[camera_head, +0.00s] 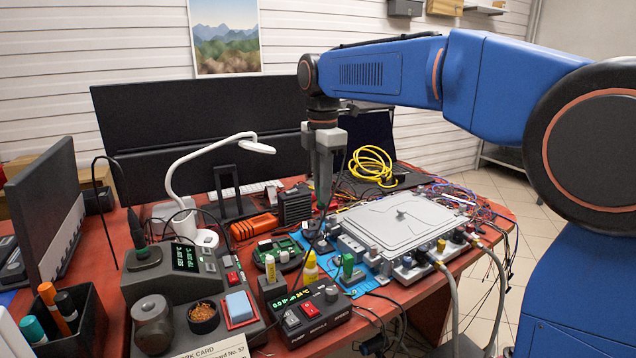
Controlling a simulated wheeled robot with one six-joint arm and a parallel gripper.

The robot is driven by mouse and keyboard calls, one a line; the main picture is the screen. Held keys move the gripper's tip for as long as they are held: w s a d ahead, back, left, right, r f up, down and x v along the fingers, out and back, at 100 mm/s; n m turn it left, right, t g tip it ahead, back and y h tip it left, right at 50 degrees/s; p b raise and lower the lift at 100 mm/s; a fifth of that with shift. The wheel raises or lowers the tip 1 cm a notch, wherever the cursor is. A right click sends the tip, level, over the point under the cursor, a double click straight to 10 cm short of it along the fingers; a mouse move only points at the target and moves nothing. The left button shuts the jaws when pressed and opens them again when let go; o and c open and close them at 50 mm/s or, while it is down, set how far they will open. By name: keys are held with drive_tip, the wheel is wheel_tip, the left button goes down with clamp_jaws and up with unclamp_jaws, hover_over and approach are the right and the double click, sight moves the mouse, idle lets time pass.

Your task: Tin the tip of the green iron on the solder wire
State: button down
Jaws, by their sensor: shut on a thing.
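My gripper (328,148) points down above the middle of the bench, in front of the monitors. It is shut on a dark slim tool (323,185), which hangs down towards the parts left of the grey-lidded unit. I cannot make out the solder wire for certain.
A station with a lit display (187,258) and a second box with a red switch (310,310) fill the front. A white lamp (195,160) arches behind. The grey-lidded unit (400,222) lies at the right on a blue mat, with cables around it. Little bench is clear.

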sight(323, 209)
drive_tip(key=shift+f, duration=2.35)
drive_tip(key=shift+d+f, duration=0.15)
drive_tip(key=shift+f, duration=0.4)
idle(0.6)
idle(1.7)
drive_tip(key=shift+r, duration=3)
